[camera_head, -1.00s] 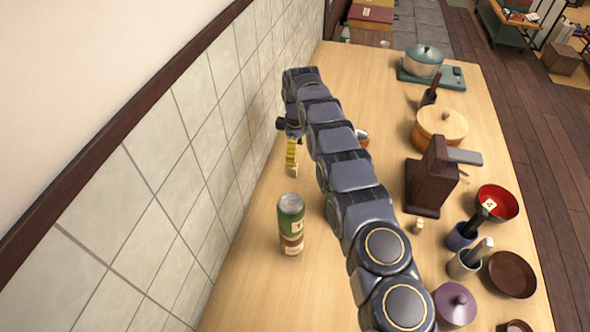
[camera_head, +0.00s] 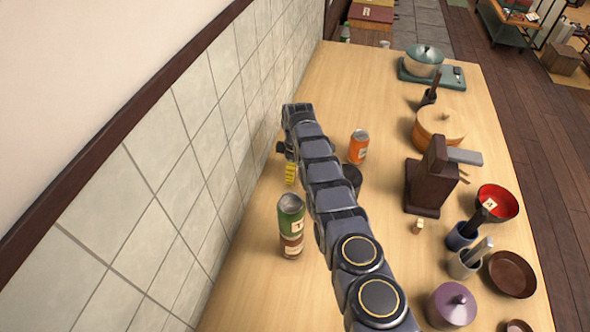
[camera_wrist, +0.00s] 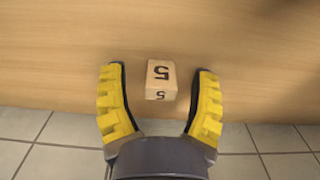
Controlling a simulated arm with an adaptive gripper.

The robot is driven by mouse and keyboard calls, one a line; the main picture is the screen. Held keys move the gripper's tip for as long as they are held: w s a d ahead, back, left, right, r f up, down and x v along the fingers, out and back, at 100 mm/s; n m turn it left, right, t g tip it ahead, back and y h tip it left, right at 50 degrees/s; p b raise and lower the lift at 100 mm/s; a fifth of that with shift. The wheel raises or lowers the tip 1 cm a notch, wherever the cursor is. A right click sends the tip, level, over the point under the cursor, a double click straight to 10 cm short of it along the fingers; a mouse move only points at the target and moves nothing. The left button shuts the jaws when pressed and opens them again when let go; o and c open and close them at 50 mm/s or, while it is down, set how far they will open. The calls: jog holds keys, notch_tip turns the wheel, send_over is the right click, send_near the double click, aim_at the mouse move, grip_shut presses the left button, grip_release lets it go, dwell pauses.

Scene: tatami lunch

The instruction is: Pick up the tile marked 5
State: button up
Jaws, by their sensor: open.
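The tile marked 5 (camera_wrist: 161,75) is a small pale wooden block on the table, with a dark 5 on its top and another on its side. In the wrist view it sits between the tips of my gripper (camera_wrist: 159,70), with a gap to each yellow finger. My gripper is open and holds nothing. In the head view my gripper (camera_head: 290,174) is low beside the tiled wall, and I cannot make out the tile there.
A green can (camera_head: 291,212) stands close in front of my gripper. An orange can (camera_head: 358,147) and a dark object (camera_head: 352,176) stand right of my arm. Another small block (camera_head: 418,226) lies by the dark wooden stand (camera_head: 428,180). The tiled wall (camera_head: 215,130) borders the left.

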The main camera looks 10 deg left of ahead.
jog(key=shift+c, duration=0.4)
jog(key=c, duration=0.8)
jog(key=shift+o, duration=0.2)
jog(key=shift+r, duration=0.15)
